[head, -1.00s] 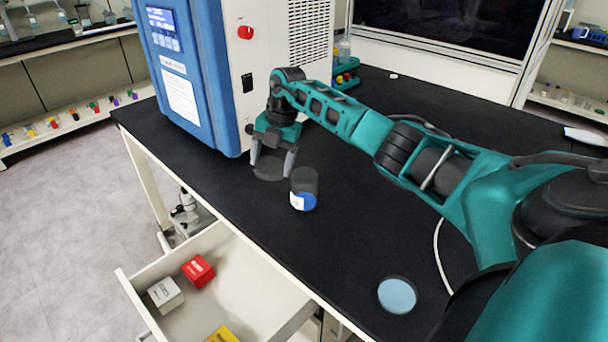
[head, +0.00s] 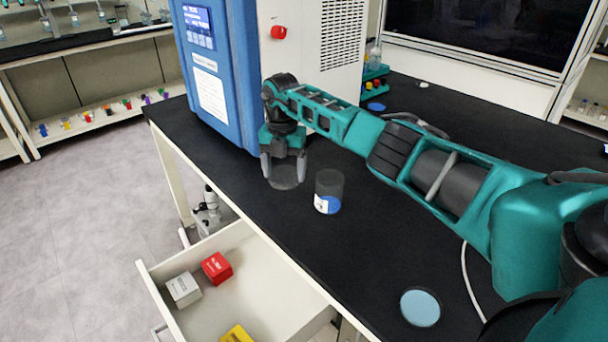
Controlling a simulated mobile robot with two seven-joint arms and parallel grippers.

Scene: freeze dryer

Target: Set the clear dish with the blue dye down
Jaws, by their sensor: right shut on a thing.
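My right gripper (head: 284,168) points down over the black bench, in front of the blue-and-white machine. It is shut on a clear round dish (head: 286,183), which is see-through and looks dark against the bench. The dish is low, at or just above the bench top; I cannot tell if it touches. No blue dye can be made out in it from here. A clear jar (head: 329,188) with blue contents and a white label stands upright just right of the dish, apart from it. My left gripper is not in view.
The freeze dryer (head: 222,85) stands close behind the gripper. A pale blue disc (head: 420,308) lies near the bench's front edge. An open drawer (head: 270,297) below holds red, white and yellow boxes. The bench between jar and disc is clear.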

